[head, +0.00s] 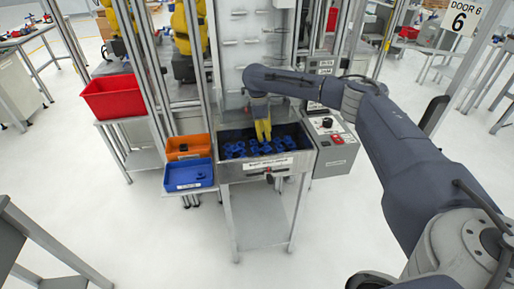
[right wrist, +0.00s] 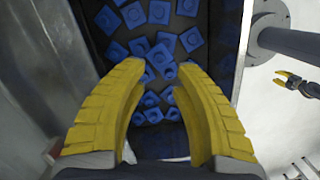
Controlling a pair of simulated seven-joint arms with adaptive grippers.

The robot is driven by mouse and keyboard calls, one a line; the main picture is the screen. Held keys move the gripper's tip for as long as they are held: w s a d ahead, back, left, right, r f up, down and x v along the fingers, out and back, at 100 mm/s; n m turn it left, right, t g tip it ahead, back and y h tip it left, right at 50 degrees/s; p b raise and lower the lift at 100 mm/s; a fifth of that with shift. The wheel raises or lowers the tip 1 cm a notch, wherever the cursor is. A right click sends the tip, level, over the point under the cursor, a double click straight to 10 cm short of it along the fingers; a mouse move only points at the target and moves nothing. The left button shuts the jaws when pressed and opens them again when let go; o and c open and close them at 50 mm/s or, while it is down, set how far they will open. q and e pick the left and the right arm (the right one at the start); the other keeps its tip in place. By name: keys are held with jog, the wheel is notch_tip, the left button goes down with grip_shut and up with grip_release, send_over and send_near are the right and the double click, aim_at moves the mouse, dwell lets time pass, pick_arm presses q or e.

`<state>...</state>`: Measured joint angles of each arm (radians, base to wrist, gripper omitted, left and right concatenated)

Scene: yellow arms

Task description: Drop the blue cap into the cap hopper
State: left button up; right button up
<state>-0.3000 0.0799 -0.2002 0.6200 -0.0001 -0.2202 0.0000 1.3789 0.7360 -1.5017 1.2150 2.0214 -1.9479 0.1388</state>
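The cap hopper (head: 226,171) is a metal-rimmed dark bin with a labelled front in the middle of the head view. Many blue caps (head: 238,151) lie loose in it. The caps also show below the fingers in the right wrist view (right wrist: 192,39). My right gripper (head: 263,138) points down over the hopper. In the right wrist view its yellow fingertips (right wrist: 164,72) are apart, with no cap visibly held between them. A small yellow-tipped gripper at the right edge there looks like my left one (right wrist: 285,78); its opening is too small to judge.
A blue bin (head: 190,186) and an orange bin (head: 188,155) stand left of the hopper. A red bin (head: 112,98) is farther left. A control box with buttons (head: 333,150) adjoins the hopper's right side. Metal frame posts rise behind it. The floor in front is clear.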

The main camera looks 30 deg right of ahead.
jog(key=shift+o, duration=0.2)
notch_tip(320, 180, up, 12)
jog(key=w+a, duration=0.1)
jog(key=shift+a, duration=0.25)
dwell(0.3)
jog(key=shift+f, duration=0.15)
dwell(0.3)
